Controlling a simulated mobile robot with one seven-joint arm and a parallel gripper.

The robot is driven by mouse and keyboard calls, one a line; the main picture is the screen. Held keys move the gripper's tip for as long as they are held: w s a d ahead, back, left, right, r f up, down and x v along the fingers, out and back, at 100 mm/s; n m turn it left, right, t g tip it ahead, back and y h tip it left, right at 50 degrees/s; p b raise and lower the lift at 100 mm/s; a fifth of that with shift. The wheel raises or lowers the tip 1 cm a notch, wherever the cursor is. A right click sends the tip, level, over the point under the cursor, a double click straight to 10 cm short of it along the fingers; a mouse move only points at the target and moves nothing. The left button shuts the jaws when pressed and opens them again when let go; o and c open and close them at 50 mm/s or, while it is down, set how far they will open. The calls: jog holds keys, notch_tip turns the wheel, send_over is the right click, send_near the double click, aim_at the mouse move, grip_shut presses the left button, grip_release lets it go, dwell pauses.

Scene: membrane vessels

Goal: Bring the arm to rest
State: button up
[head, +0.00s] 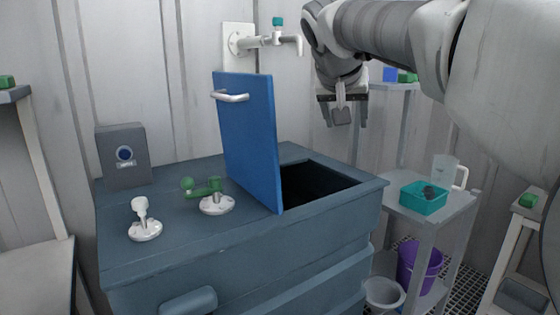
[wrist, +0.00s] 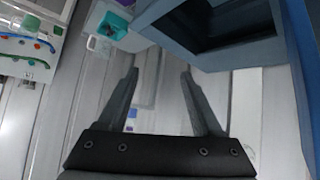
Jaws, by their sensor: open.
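My arm (head: 375,30) reaches in from the upper right in the head view. My gripper (head: 341,112) hangs in the air behind and to the right of the open hatch of the blue-grey vessel. In the wrist view my gripper (wrist: 160,78) has its two fingers spread apart with nothing between them. The blue lid (head: 247,135) with a light handle (head: 231,96) stands upright at the hatch opening (head: 312,185). The vessel (head: 180,245) fills the middle of the head view, and its dark opening also shows at the top of the wrist view (wrist: 225,25).
A white wall pipe with a teal-topped tap (head: 278,24) is left of my arm. A side table (head: 405,207) at right holds a teal tub (head: 424,204) and a clear jug (head: 445,172). A purple bucket (head: 420,265) is below. A green-handled valve (head: 215,203) stands on the vessel.

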jog(key=s+d+f+n+g+y, duration=0.1)
jog(key=s+f+n+g+y, duration=0.1)
jog(key=s+f, duration=1.1)
jog(key=s+d+f+n+g+y, duration=0.1)
jog(key=s+f+y, duration=0.1)
jog(key=s+f, duration=1.2)
notch_tip(320, 180, up, 26)
jog(key=s+p, duration=0.1)
jog(key=p, duration=2.2)
jog(key=shift+s+a+r, duration=0.2)
jog(key=shift+a+r, duration=0.05)
jog(key=shift+a, duration=0.05)
